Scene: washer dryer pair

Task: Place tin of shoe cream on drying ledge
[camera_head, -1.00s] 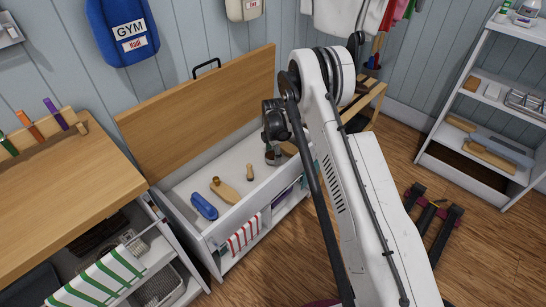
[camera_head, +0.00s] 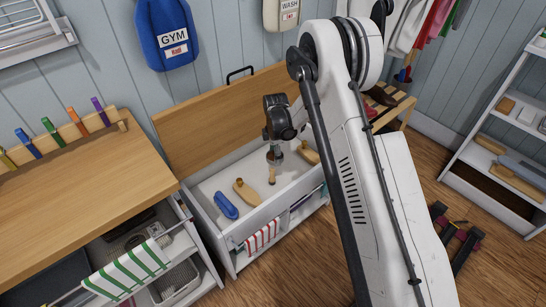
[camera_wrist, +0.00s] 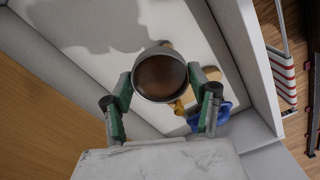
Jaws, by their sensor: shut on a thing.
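The tin of shoe cream (camera_wrist: 160,76) is round, with a metal rim and a brown face, and lies between the fingers in the wrist view. My gripper (camera_wrist: 162,88) is shut on it, with a green and grey finger at each side. In the head view the tin (camera_head: 275,157) hangs below my gripper (camera_head: 274,147), over the open white bin of the bench. It appears held above the bin floor and apart from it. I cannot tell for sure which surface is the drying ledge.
The bin holds a blue brush (camera_head: 226,205), a wooden brush (camera_head: 245,192) and other small wooden items. Its raised wooden lid (camera_head: 205,118) stands behind. A wooden counter (camera_head: 75,185) is at left, with a white wall rack (camera_head: 35,48) above it.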

